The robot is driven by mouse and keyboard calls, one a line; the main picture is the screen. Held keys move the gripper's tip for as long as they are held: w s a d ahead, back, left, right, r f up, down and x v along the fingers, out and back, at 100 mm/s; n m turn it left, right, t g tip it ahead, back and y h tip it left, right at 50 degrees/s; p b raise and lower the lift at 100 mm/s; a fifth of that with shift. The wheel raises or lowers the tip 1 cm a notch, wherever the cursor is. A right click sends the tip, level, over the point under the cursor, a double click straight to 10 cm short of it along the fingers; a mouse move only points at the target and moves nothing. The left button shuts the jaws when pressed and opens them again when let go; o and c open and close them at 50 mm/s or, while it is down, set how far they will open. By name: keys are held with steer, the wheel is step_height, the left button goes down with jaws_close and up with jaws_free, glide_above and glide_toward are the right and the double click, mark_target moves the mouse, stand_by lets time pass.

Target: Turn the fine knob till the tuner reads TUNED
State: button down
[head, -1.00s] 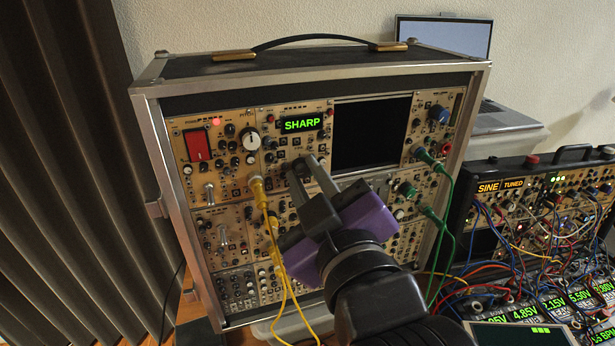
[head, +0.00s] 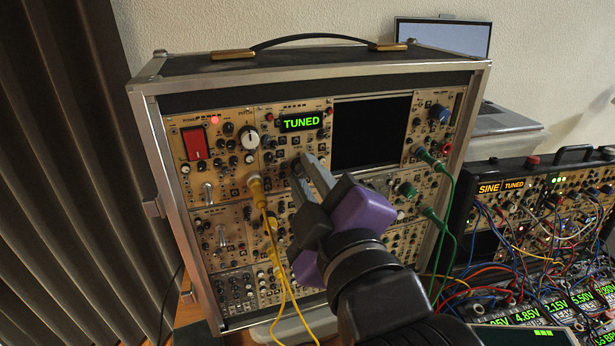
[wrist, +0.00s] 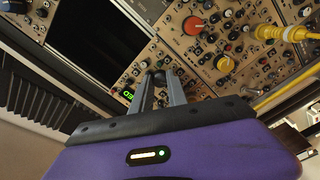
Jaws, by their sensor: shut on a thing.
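The tuner display (head: 301,122) on the upper part of the modular case reads TUNED in green. In the wrist view part of the green readout (wrist: 127,94) shows beside the fingers, not legible. My gripper (head: 302,163) reaches the panel just below the display, with its fingers shut on the fine knob. The knob is mostly hidden by the fingertips. In the wrist view my gripper (wrist: 158,78) points at the panel with the fingers close together, and its purple body is tilted in the head view.
Yellow cables (head: 262,205) hang left of my gripper and green cables (head: 447,215) to the right. A dark blank screen (head: 371,132) sits right of the display. A second rack (head: 545,190) at right, labelled SINE and TUNED in orange, has many patch cables.

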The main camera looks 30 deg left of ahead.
steer(key=c, duration=1.3)
jaws_free()
steer(key=b+v, duration=0.1)
steer(key=v, duration=0.6)
steer(key=shift+s+d, duration=0.25)
steer(key=shift+s, duration=0.05)
